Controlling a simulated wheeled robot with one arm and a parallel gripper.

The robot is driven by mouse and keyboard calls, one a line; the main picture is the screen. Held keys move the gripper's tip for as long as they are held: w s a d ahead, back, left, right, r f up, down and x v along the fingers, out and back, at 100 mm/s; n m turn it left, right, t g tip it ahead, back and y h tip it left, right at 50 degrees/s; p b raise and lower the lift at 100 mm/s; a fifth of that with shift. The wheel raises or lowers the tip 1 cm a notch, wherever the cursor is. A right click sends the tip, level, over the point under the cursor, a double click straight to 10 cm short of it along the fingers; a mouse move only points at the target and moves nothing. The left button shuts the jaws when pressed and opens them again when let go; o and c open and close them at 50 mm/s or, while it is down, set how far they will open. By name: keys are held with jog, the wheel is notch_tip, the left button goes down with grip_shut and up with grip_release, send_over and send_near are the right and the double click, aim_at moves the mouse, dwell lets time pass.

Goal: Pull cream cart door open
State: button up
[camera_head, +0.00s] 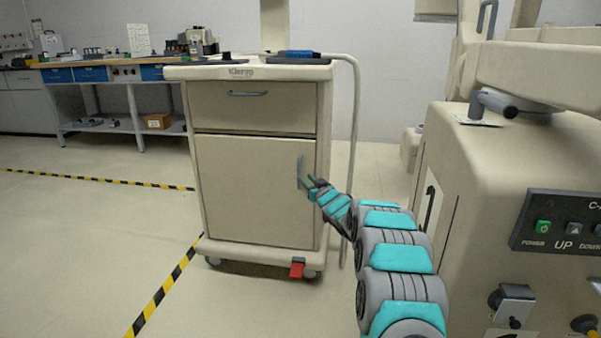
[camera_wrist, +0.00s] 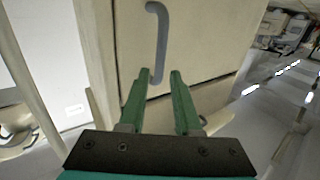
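The cream cart (camera_head: 185,150) stands in the middle of the head view, its lower door (camera_head: 245,195) shut flush with the front. The door's upright grey handle (camera_head: 301,168) is at its right edge. My gripper (camera_head: 312,181) is at the handle's lower part, coming from the right. In the wrist view my gripper (camera_wrist: 159,72) is open, its two green fingers apart. The grey handle (camera_wrist: 158,35) rises past the fingertips, and its lower end appears between them. I cannot tell whether the fingers touch it.
A closed drawer (camera_head: 255,107) with its own handle is above the door. A large cream machine (camera_head: 490,170) stands close on the right, beside my arm. A red caster pedal (camera_head: 297,268) juts out low at the cart's front. Floor to the left is clear.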

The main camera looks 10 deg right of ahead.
aim_at(300, 173)
jog(key=shift+p+x, duration=0.5)
jog(key=shift+x, duration=3.15)
grip_shut()
